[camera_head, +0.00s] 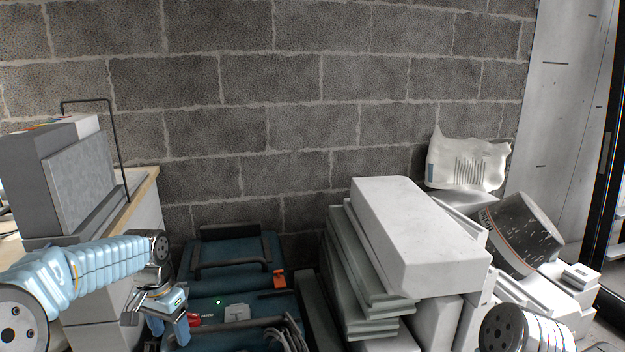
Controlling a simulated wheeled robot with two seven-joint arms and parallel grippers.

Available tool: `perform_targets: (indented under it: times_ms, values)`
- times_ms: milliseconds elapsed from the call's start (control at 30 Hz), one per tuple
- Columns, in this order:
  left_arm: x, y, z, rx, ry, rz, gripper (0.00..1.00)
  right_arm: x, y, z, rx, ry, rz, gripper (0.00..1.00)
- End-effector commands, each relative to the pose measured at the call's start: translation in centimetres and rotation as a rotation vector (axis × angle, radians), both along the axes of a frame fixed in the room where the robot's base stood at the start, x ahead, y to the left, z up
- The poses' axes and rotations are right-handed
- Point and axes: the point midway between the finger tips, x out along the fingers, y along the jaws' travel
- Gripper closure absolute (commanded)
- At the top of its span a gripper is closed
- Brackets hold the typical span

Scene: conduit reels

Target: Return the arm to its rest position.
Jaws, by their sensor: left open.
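My left arm (95,265) comes in from the left, pale blue with dark round joint caps. It bends down at the wrist in front of the grey and white blocks. My left gripper (168,328) points downward at the lower left, open, with nothing seen between its fingers. It is in front of or above the near teal case; the height gap cannot be told. Part of my right arm (520,330) shows at the lower right edge. My right gripper is out of the picture.
Two teal cases (232,248) with dark handles lie by the block wall, with cables on the near one. A stack of white blocks (420,235) and grey boards fills the centre right. A white bag (467,163) and a dark bucket (520,236) are behind it.

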Motion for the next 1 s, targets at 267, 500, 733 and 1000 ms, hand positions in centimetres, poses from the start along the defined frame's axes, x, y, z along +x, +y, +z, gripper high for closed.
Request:
perform_targets:
  times_ms: [267, 500, 733, 1000]
  values:
    - [-0.1, -3.4, -6.9, -0.061, -0.001, 0.009, 0.36, 0.0, 0.0, 0.0, 0.0, 0.0, 0.0, 0.57]
    - [-2.8, -8.8, -16.8, -0.165, 0.003, 0.062, 0.36, 0.0, 0.0, 0.0, 0.0, 0.0, 0.0, 0.57]
    - [-13.1, -16.5, -28.7, -0.303, 0.033, 0.254, 0.36, 0.0, 0.0, 0.0, 0.0, 0.0, 0.0, 0.57]
    - [-22.3, -19.7, -32.2, -0.341, 0.044, 0.437, 0.36, 0.0, 0.0, 0.0, 0.0, 0.0, 0.0, 0.57]
